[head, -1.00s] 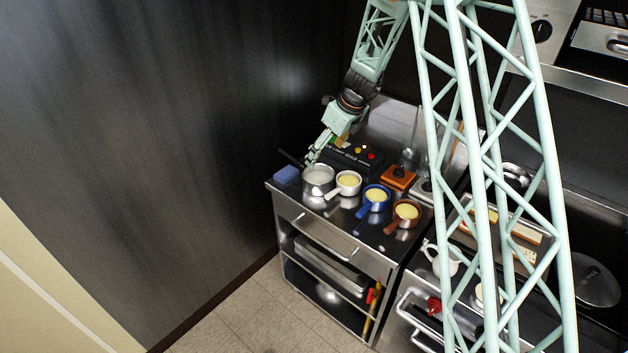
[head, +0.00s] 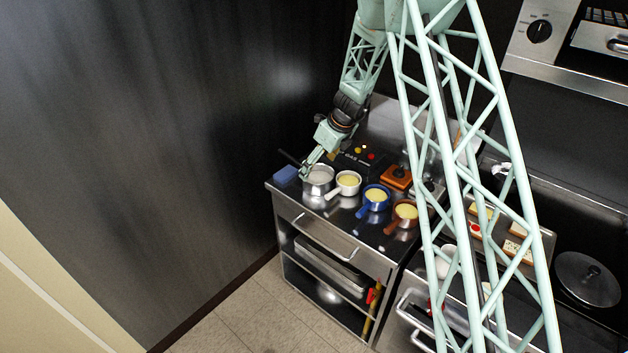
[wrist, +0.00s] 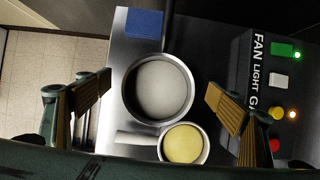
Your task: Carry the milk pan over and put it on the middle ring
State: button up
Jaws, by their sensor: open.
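The milk pan, which I take to be the steel pan (head: 318,184) with pale grey-white inside, stands upright on the steel worktop (head: 338,217) at its left end. It also shows in the wrist view (wrist: 158,90), with the fingers spread on either side of its outline. My gripper (head: 306,173) is open and empty at the pan's back left rim in the head view. Whether a finger touches the pan, I cannot tell. A dark handle (head: 289,158) points back left from it in the head view. I cannot pick out the middle ring.
A white pan (head: 348,183) with yellow contents stands close beside the steel pan. A blue pan (head: 376,197) and a brown pan (head: 404,215) follow to the right. A blue block (head: 286,174) lies left. A black control box (wrist: 262,95) stands behind, and a dark wall is left.

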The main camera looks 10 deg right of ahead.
aim_at(310, 181)
jog(key=shift+f, duration=0.1)
dwell(0.3)
jog(key=shift+x, duration=2.5)
jog(key=shift+c, duration=0.6)
jog(key=shift+w, duration=0.1)
jog(key=c, duration=1.4)
jog(key=shift+c, duration=0.2)
jog(key=shift+r, duration=0.2)
notch_tip(310, 181, up, 10)
jog(key=shift+p, duration=0.4)
jog(key=shift+f, duration=0.15)
